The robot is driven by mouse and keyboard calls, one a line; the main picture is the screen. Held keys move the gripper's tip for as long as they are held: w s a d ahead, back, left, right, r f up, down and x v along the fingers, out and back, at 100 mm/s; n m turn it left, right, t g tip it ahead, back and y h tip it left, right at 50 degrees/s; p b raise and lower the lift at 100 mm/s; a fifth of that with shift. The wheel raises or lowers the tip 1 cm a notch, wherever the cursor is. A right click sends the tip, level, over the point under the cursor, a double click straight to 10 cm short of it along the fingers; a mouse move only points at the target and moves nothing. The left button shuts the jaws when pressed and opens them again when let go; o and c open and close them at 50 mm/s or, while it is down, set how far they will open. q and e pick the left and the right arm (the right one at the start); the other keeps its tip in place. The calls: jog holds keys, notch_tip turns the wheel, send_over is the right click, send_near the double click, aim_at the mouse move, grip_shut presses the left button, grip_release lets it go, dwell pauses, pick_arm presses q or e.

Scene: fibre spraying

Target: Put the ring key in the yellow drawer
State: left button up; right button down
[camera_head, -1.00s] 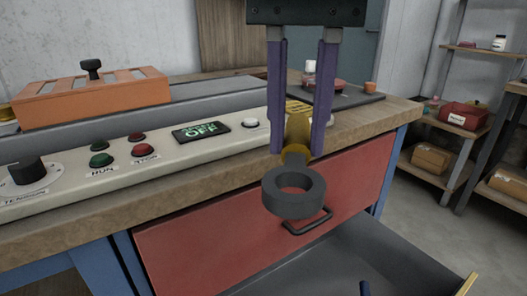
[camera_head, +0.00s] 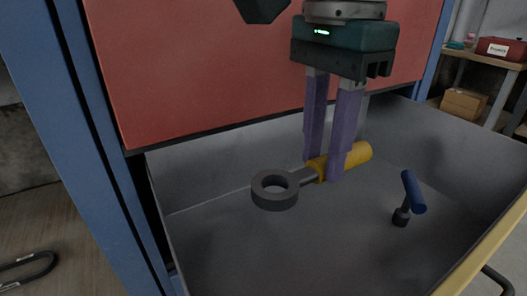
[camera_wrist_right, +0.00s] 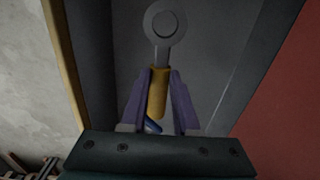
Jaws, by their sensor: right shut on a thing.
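The ring key has a dark grey ring (camera_head: 275,190) and a yellow handle (camera_head: 359,154). My right gripper (camera_head: 328,168) is shut on the yellow handle, its purple fingers on either side of it. The key is inside the open drawer with the yellow front (camera_head: 478,258), low over the grey floor; I cannot tell if it touches the floor. In the right wrist view the key (camera_wrist_right: 158,90) points away from the right gripper (camera_wrist_right: 159,100), ring at the far end. My left gripper is not in view.
A blue-handled tool (camera_head: 412,192) is in the drawer, right of the key. A red drawer front (camera_head: 250,70) rises behind, with a blue post (camera_head: 85,150) at left. Shelves with boxes (camera_head: 462,103) stand at far right.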

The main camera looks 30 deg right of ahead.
jog(key=b, duration=0.9)
send_over(302, 284)
notch_tip(302, 284, down, 17)
jog(key=shift+f, duration=0.1)
jog(key=shift+f+b, duration=1.25)
jog(key=shift+f, duration=0.85)
jog(key=shift+f, duration=0.1)
jog(key=c, duration=0.7)
grip_release()
jog(key=shift+o, duration=0.2)
notch_tip(302, 284, up, 12)
jog(key=p, duration=0.7)
